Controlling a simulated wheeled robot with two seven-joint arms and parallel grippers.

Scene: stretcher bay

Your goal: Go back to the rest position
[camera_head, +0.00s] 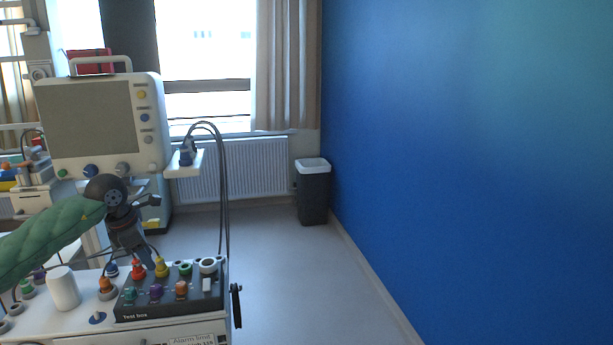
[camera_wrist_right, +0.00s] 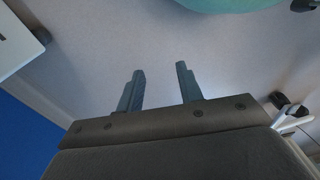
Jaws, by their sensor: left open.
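My left arm, in a green sleeve (camera_head: 55,235), comes in from the left in the head view. My left gripper (camera_head: 143,260) hangs downward, just above the coloured plugs at the back edge of the test box (camera_head: 150,313). It is open, and I see nothing held in it; the small picture does not show whether it touches a plug. My right gripper (camera_wrist_right: 159,70) shows only in the right wrist view. Its two fingers are apart with nothing between them, over bare grey floor. My right arm is not in the head view.
The white cart top (camera_head: 85,325) carries the test box, a white cylinder (camera_head: 63,288) and several coloured connectors. A monitor (camera_head: 95,125) stands behind it. Black cables (camera_head: 223,190) hang to its right. A bin (camera_head: 313,190) stands by the blue wall (camera_head: 470,150). The floor between is clear.

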